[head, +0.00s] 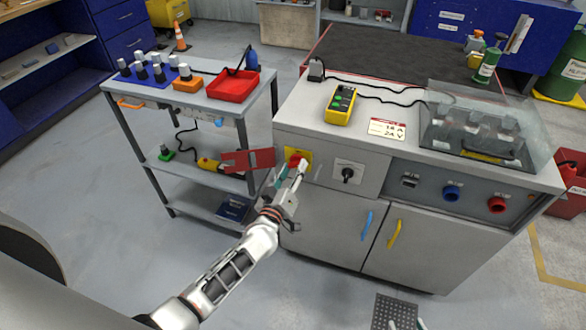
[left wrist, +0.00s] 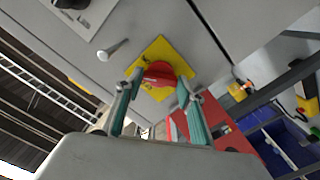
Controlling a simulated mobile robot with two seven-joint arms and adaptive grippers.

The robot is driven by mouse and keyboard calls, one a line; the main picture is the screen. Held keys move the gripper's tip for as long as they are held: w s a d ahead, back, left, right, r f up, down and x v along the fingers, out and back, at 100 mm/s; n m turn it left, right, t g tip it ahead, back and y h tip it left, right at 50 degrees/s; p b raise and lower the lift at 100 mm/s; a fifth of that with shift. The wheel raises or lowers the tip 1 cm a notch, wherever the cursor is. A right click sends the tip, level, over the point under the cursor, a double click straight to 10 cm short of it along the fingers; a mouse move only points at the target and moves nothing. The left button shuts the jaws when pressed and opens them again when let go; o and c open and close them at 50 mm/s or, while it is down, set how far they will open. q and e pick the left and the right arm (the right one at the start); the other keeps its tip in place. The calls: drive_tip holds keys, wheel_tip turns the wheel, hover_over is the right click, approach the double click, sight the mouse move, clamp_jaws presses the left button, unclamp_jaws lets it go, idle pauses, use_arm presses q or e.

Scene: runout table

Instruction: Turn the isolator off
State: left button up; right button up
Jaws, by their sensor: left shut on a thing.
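The isolator is a red rotary knob (head: 295,159) on a yellow square plate (head: 306,154), on the left part of the grey cabinet's front. The knob (left wrist: 159,72) and its plate (left wrist: 152,50) also show in the left wrist view. My left gripper (head: 290,170) is at the knob, and in the left wrist view its two teal fingers (left wrist: 155,88) stand on either side of it, shut on it. In the head view the gripper partly covers the knob and plate. I cannot read the markings on the plate. My right gripper is not in view.
A black rotary switch (head: 347,174) sits right of the isolator. A small metal pin (left wrist: 113,50) sticks out beside the yellow plate. A red flat panel (head: 249,160) is close to the left of the gripper. A grey cart (head: 190,104) with a red tray (head: 233,86) stands left.

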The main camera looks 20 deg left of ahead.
use_arm(q)
drive_tip(key=n, duration=0.5)
drive_tip(key=shift+n, duration=0.3)
drive_tip(key=n, duration=0.5)
drive_tip(key=shift+n, duration=0.3)
drive_tip(key=o, duration=1.1)
drive_tip(key=shift+s, duration=0.1)
drive_tip(key=s, duration=1.2)
drive_tip(key=shift+a, duration=0.2)
